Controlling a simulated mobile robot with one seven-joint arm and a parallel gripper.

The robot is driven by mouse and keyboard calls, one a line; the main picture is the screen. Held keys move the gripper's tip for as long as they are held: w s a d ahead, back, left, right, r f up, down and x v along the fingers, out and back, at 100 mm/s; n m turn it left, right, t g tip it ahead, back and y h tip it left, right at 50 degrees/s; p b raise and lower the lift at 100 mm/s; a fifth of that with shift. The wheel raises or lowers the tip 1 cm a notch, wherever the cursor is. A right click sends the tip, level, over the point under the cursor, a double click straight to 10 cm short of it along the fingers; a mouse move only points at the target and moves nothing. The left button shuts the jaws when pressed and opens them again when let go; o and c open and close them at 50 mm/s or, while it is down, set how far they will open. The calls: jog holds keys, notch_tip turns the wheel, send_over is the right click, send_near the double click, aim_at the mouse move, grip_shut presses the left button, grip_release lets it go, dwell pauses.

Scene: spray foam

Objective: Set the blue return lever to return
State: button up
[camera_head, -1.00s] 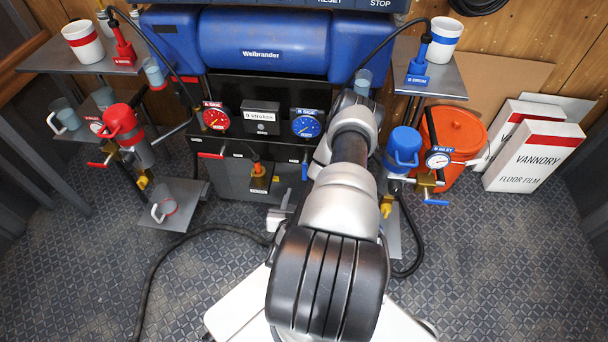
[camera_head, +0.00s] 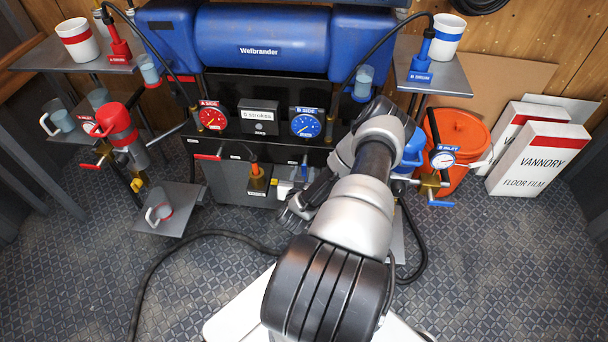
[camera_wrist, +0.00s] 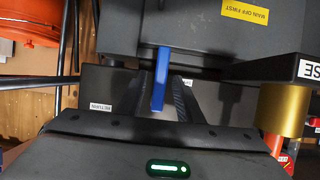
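The blue return lever (camera_wrist: 160,80) hangs down from the dark machine body in the wrist view, with its long handle pointing toward my gripper. In the head view a small blue piece of it (camera_head: 304,166) shows beside my arm. My gripper (camera_wrist: 158,92) has its two dark ribbed fingers on either side of the lever, with a gap between them. Contact with the lever cannot be made out. In the head view my gripper (camera_head: 296,212) is low in front of the machine, partly hidden by my arm. A RETURN label (camera_wrist: 101,107) shows upside down left of the lever.
A red lever (camera_head: 208,156) sits on the machine's left side. An orange bucket (camera_head: 462,140) and a B inlet gauge (camera_head: 442,160) stand to the right. A gold cylinder (camera_wrist: 284,108) is close on the right in the wrist view. A black hose (camera_head: 165,265) crosses the floor.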

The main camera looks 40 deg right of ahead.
jog(key=shift+w+d+f, duration=0.15)
jog(key=shift+w+d, duration=0.1)
jog(key=shift+d, duration=0.05)
grip_shut()
